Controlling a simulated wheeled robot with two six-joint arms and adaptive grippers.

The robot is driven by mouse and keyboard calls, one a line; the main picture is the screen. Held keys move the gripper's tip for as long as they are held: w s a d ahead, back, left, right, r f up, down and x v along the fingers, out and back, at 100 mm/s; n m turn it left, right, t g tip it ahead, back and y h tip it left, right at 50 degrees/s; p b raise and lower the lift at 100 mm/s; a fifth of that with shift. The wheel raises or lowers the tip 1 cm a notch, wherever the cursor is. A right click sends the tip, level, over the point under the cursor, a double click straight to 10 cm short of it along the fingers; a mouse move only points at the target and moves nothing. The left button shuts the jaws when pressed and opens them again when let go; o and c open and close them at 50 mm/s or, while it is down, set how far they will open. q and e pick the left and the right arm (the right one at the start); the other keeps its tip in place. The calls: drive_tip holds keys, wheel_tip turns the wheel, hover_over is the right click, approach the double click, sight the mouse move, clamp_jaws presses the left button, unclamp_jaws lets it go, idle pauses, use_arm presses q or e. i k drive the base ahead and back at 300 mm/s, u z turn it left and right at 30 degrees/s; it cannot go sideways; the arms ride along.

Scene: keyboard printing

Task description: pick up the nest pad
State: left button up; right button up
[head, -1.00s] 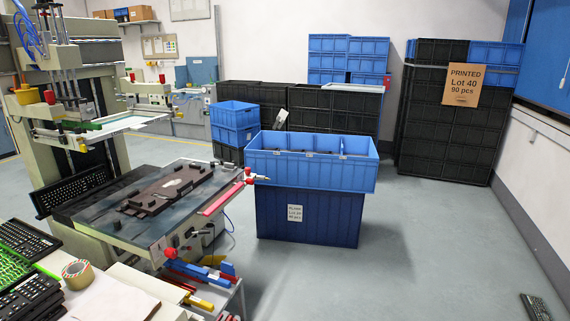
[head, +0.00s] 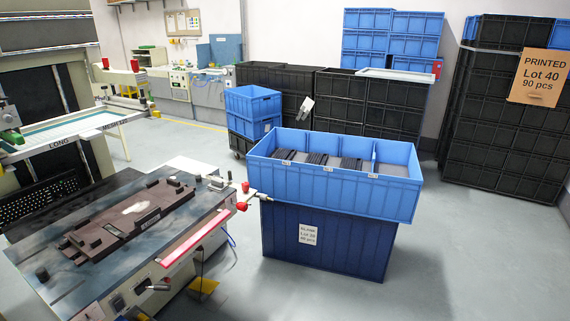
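A dark brown nest pad (head: 125,222) lies flat on the grey bed of the printing machine (head: 60,270) at the left. It has raised blocks along its edges, a pale patch in its middle and a small label too small to read. Nothing covers it from above in this view. Neither of my grippers is in view, and nothing shows as held.
A blue crate (head: 398,195) with dark items in its compartments stands on a darker blue bin (head: 335,245) right of the machine. A red bar (head: 193,238) runs along the bed's near right edge. The grey floor (head: 470,265) at the right is clear.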

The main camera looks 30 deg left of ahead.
sight(216, 184)
drive_tip(key=u, duration=0.05)
drive_tip(key=i, duration=1.35)
drive_tip(key=u, duration=0.7)
drive_tip(key=i, duration=0.9)
drive_tip(key=u, duration=1.5)
drive_tip(key=i, duration=0.85)
drive_tip(key=u, duration=0.6)
